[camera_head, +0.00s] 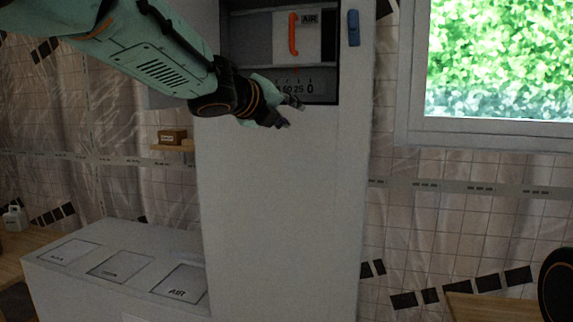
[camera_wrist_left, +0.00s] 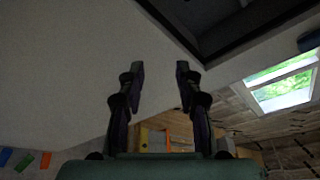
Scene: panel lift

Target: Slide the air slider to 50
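The air slider (camera_head: 311,43) is a pale plate with an "AIR" label and an upright orange handle (camera_head: 293,34), set in a dark recess near the top of a tall white cabinet (camera_head: 280,200). Below it is a number scale (camera_head: 298,88) reading 50, 25 and 0 toward the right. A small red mark shows above the scale, near 25; its exact reading is unclear. My left gripper (camera_head: 294,115) is below the scale, apart from the handle. In the left wrist view its two fingers (camera_wrist_left: 160,68) are spread with nothing between them. My right gripper is not visible.
A blue handle (camera_head: 353,28) is on the cabinet's right edge. A low white unit (camera_head: 120,252) with labelled square panels, one marked AIR, stands at the lower left. A window (camera_head: 500,60) is at the right. A small brown box (camera_head: 172,137) sits on a shelf.

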